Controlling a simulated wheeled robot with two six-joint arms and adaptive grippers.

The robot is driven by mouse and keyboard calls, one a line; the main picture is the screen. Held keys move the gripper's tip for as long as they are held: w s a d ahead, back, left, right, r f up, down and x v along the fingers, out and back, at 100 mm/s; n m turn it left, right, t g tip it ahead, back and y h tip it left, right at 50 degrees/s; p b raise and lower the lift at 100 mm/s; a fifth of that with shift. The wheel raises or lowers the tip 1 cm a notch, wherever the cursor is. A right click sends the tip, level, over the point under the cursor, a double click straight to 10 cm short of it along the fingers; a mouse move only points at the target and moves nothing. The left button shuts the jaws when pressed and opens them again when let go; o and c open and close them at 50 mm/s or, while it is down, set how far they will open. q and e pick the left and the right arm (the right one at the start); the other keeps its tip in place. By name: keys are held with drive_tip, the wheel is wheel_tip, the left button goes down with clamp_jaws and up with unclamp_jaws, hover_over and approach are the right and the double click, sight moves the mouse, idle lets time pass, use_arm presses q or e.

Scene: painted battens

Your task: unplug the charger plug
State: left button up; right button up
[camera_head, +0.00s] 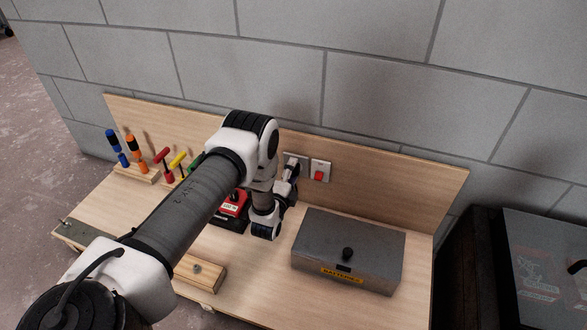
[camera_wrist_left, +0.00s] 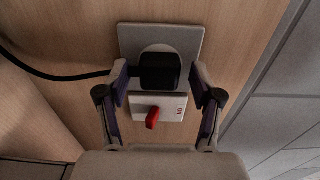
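The black charger plug (camera_wrist_left: 160,71) sits in the round recess of a grey socket plate (camera_wrist_left: 187,36) in the left wrist view. Its black cable (camera_wrist_left: 68,77) runs off to the left. My left gripper (camera_wrist_left: 159,72) has one finger on each side of the plug, with a visible gap on both sides, so it is open. In the head view my left gripper (camera_head: 291,169) is at the backboard and hides the plug. The red-topped charger (camera_head: 233,204) stands on the bench, partly hidden by my arm. My right gripper is not in view.
A red switch (camera_head: 319,175) on a white plate is beside the socket; it also shows in the left wrist view (camera_wrist_left: 153,117). A grey batteries box (camera_head: 350,247) stands at the right. Screwdrivers (camera_head: 137,153) in a rack stand at the left.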

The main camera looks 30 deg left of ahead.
use_arm(q)
clamp_jaws()
drive_tip(key=shift+s, duration=0.1)
drive_tip(key=shift+p+v, duration=2.1)
drive_tip(key=shift+v, duration=0.85)
drive_tip(key=shift+d, duration=0.1)
drive_tip(key=shift+s+d+p, duration=0.15)
drive_tip(key=shift+s+p, duration=0.35)
drive_tip(key=shift+s, duration=0.05)
